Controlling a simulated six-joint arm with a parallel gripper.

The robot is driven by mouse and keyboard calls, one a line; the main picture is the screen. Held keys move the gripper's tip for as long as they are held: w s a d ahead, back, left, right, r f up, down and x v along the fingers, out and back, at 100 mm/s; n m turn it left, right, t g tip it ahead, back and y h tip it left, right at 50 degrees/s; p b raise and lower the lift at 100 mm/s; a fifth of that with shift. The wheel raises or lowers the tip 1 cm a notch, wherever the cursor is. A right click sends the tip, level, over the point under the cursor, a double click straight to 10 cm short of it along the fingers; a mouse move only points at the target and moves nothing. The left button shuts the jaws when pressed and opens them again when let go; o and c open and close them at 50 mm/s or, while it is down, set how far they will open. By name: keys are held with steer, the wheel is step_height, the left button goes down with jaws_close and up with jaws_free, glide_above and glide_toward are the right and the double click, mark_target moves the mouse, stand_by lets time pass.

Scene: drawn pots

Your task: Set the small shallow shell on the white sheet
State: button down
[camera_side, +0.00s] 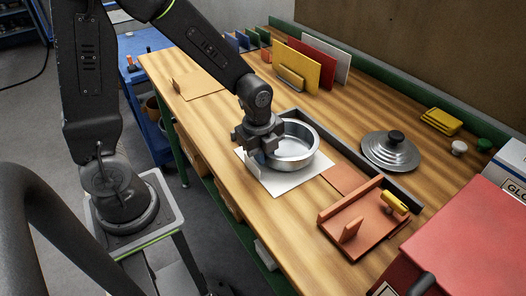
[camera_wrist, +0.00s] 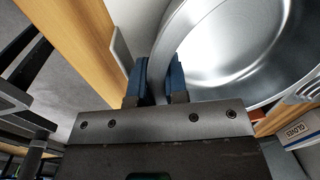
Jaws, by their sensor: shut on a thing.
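The small shallow shell (camera_side: 295,150) is a round, silvery metal pan, open at the top. It is at or just above the white sheet (camera_side: 288,184) on the wooden bench; I cannot tell whether it touches the sheet. My gripper (camera_side: 267,143) is at the pan's left rim in the side view. In the wrist view the blue fingers of my gripper (camera_wrist: 159,80) are shut on the wall of the shell (camera_wrist: 235,45), whose shiny inside faces the camera. The pan and gripper hide part of the sheet.
A domed metal lid (camera_side: 391,151) with a black knob lies to the right. A reddish tray (camera_side: 365,225) with a yellow-handled item is in front right. A dark rail (camera_side: 335,147) runs behind the pan. Coloured boards (camera_side: 303,66) stand at the back. Bench space at left front is clear.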

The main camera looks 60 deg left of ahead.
steer(key=shift+f, duration=0.6)
stand_by(0.4)
steer(key=c, duration=1.1)
jaws_free()
steer(key=shift+o, duration=0.2)
step_height(320, 180, up, 14)
steer(key=s, duration=0.1)
steer(key=shift+s, duration=0.3)
steer(key=shift+f, duration=0.1)
steer(key=s+r+n+t, duration=0.4)
steer(key=s+n, duration=0.5)
steer(key=n, duration=0.9)
steer(key=shift+s+d+r, duration=0.15)
steer(key=shift+s+r, duration=0.1)
steer(key=shift+s, duration=0.15)
